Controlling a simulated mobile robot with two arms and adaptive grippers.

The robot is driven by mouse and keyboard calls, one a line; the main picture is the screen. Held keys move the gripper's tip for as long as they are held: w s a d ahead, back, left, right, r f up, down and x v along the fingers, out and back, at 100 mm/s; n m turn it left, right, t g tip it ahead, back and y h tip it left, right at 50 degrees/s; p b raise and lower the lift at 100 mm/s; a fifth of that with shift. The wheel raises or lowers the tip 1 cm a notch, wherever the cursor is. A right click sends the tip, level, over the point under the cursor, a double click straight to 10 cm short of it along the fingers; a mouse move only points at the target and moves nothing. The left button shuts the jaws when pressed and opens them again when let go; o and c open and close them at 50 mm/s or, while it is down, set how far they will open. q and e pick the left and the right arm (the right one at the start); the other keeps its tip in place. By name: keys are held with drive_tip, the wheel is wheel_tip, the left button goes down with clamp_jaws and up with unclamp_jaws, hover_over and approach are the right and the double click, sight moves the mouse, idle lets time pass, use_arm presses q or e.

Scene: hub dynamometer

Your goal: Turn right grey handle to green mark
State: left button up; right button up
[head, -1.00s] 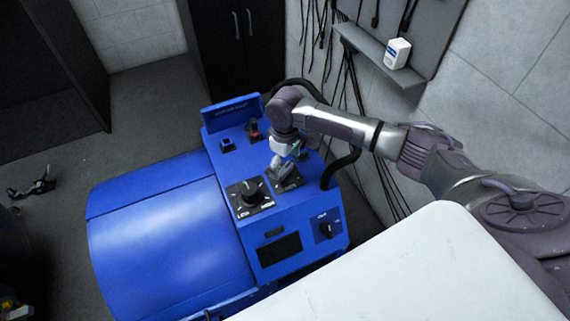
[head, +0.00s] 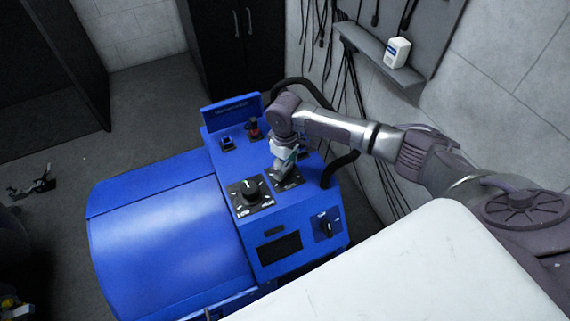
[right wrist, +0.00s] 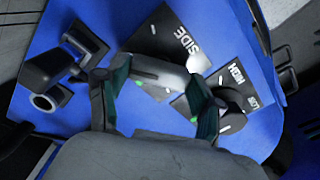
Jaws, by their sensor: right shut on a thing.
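The right grey handle (right wrist: 160,71) is a light grey bar on a black plate in the right wrist view. My right gripper (right wrist: 160,95) is shut on it, with one dark green-padded finger at each end of the bar. Green marks (right wrist: 194,119) show close to the fingers; one lies just under the bar. In the head view my right gripper (head: 283,172) reaches down onto the blue machine's panel (head: 300,212) and hides most of the handle. I do not make out my left gripper.
A black LOW/HIGH knob (head: 250,188) sits left of my right gripper. Another dark knob (head: 327,227) is nearer the front. A red-topped control (head: 253,129) stands behind. A black hose (head: 338,168) curves close on the right. A white tabletop (head: 420,270) fills the front.

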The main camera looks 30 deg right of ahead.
drive_tip(key=shift+r, duration=0.1)
drive_tip(key=shift+n+p, duration=0.8)
drive_tip(key=shift+n, duration=0.3)
drive_tip(key=n+p, duration=0.1)
drive_tip(key=n, duration=0.1)
drive_tip(key=shift+n, duration=0.3)
drive_tip(key=n+p, duration=0.1)
drive_tip(key=n, duration=0.2)
drive_tip(key=shift+w+a+n, duration=0.1)
drive_tip(key=shift+n, duration=1.8)
drive_tip(key=o, duration=1.1)
drive_tip(key=shift+o, duration=0.2)
